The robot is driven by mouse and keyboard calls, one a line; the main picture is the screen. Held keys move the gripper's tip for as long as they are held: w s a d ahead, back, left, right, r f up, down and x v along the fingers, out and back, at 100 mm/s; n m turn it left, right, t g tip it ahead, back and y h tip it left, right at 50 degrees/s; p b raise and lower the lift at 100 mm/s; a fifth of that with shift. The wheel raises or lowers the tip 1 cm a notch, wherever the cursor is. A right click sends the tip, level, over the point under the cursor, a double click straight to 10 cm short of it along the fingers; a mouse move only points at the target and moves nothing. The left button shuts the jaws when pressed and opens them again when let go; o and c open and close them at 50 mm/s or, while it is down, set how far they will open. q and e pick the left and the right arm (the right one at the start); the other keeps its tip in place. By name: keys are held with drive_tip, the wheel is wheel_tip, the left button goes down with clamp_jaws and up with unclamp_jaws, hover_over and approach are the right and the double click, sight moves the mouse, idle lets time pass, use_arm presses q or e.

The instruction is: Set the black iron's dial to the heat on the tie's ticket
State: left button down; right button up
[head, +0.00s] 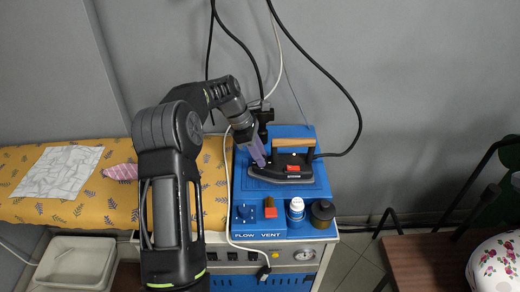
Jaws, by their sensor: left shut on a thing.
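The black iron (293,174) has a wooden handle (293,142) and a red part (293,168). It rests on the blue pressing unit (314,188). My left gripper (260,160) reaches down to the iron's left end, with its pale purple fingers closed there. The fingers cover what they hold, which by its place seems to be the iron's dial; its setting cannot be read. A pink patterned cloth (121,171), perhaps the tie, lies on the yellow leaf-print cover (120,207). I cannot make out a ticket. My right gripper is not in view.
A white bottle (296,208), a dark jar (322,213) and a red switch (270,211) are at the unit's front. Cables hang behind and beside the iron. A patterned paper sheet (58,171) lies at left; a white basin (75,262) stands below.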

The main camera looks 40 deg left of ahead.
use_arm(q)
drive_tip(key=m+g+p, duration=0.1)
drive_tip(key=m, duration=0.1)
drive_tip(key=m+p, duration=0.1)
drive_tip(key=m, duration=0.2)
drive_tip(key=shift+w+g+h+p, duration=0.15)
drive_tip(key=shift+g+h+p, duration=0.15)
drive_tip(key=shift+g+p, duration=0.1)
drive_tip(key=c, duration=1.4)
unclamp_jaws()
drive_tip(key=shift+c, duration=0.2)
